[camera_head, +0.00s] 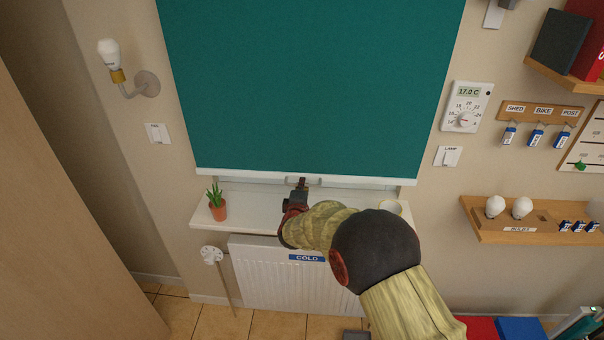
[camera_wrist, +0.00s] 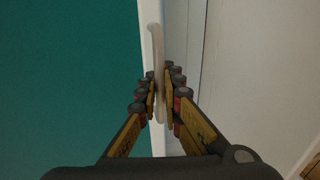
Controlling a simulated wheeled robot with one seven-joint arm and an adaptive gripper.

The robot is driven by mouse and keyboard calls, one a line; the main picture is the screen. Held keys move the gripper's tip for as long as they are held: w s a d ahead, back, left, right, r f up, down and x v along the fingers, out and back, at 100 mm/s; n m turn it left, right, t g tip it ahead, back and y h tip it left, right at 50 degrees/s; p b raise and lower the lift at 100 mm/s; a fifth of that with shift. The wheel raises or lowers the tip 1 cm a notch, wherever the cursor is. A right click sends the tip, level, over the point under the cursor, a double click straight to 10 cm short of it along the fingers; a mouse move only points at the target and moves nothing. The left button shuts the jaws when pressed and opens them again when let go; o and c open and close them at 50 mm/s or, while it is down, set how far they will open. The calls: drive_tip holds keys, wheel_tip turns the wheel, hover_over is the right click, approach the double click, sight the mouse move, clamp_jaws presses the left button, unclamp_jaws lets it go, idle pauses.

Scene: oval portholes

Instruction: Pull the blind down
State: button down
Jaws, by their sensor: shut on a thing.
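The teal blind (camera_head: 310,85) hangs over the window and covers most of it, with a white bottom bar (camera_head: 240,174) just above the sill. A thin strip of window shows below the bar. In the wrist view the blind (camera_wrist: 70,80) fills the left side, beside its white bar (camera_wrist: 147,60). A pale handle (camera_wrist: 156,45) stands out from the bar. My gripper (camera_head: 302,183) is at the middle of the bar in the head view. In the wrist view my gripper (camera_wrist: 160,98) is shut on the handle, one finger on each side.
The white sill (camera_head: 255,213) bears a potted plant (camera_head: 217,205) at left and a pale cup or pot (camera_head: 394,206) at right. A radiator (camera_head: 265,275) stands below. A lamp (camera_head: 112,60) is on the left wall; a thermostat (camera_head: 466,107) and a bulb shelf (camera_head: 480,225) are at right.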

wheel_tip(320, 180, down, 6)
drive_tip(key=shift+f+b, duration=0.1)
drive_tip(key=shift+b, duration=0.6)
drive_tip(key=shift+s+f, duration=0.15)
drive_tip(key=c, duration=2.1)
unclamp_jaws()
drive_tip(key=shift+f, duration=0.1)
drive_tip(key=shift+c, duration=0.2)
drive_tip(key=shift+o, duration=0.5)
drive_tip(key=shift+o, duration=0.2)
drive_tip(key=shift+r, duration=0.25)
drive_tip(key=v, duration=1.1)
drive_tip(key=shift+s, duration=0.4)
